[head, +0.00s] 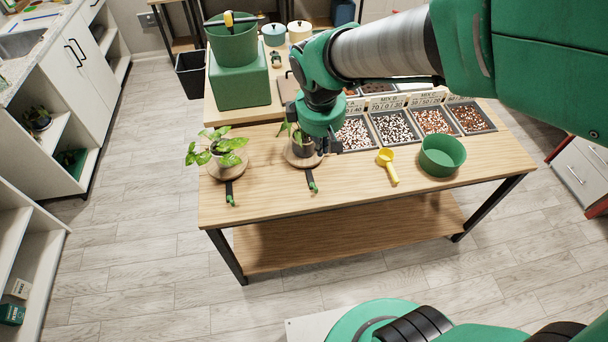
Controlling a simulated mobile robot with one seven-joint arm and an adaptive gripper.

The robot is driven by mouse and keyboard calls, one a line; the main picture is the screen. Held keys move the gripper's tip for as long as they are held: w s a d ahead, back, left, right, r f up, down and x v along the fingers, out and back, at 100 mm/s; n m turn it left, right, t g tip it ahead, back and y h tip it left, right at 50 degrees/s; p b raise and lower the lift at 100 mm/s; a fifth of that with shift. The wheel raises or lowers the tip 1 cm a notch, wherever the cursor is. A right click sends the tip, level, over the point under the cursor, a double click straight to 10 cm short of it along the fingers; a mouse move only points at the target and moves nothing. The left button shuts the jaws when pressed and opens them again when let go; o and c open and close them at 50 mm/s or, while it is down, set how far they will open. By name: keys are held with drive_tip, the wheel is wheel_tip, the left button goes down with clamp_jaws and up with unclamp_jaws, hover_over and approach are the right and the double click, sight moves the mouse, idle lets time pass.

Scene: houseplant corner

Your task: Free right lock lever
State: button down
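The right lock lever (311,180) is a dark bar with a green tip. It sticks out toward the front from under the right round wooden base (292,160). A potted plant (299,138) stands on that base, partly hidden by my arm. The left lock lever (229,192) sticks out in the same way from the left round base (214,170), which holds a leafy plant (222,149). My gripper (323,147) is low beside the right plant's pot, behind and above the right lever. Its fingers are small and dark, and their opening is unclear.
Trays of mixes (393,128) line the table's back. A yellow scoop (387,166) and a green bowl (442,155) stand to the right. A green bin (238,83) stands behind on the left. The wooden table's (262,207) front strip is mostly clear.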

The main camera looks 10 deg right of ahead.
sight(314, 186)
drive_tip(key=w+a+f+n+g+p, duration=0.1)
drive_tip(key=w+a+f+n, duration=0.2)
drive_tip(key=f, duration=0.6)
drive_tip(key=w+a+f+n+g+h+p, duration=0.1)
drive_tip(key=w+a+f+n, duration=0.3)
drive_tip(key=f, duration=0.6)
drive_tip(key=shift+a+f+n+h, duration=0.2)
drive_tip(key=shift+a+n+h, duration=0.1)
drive_tip(key=shift+a+n, duration=0.5)
drive_tip(key=shift+f, duration=0.15)
drive_tip(key=b+x, duration=0.2)
drive_tip(key=x, duration=0.7)
drive_tip(key=shift+s+f, duration=0.15)
drive_tip(key=shift+f, duration=0.25)
drive_tip(key=shift+d+b, duration=0.4)
drive_tip(key=shift+d, duration=1.65)
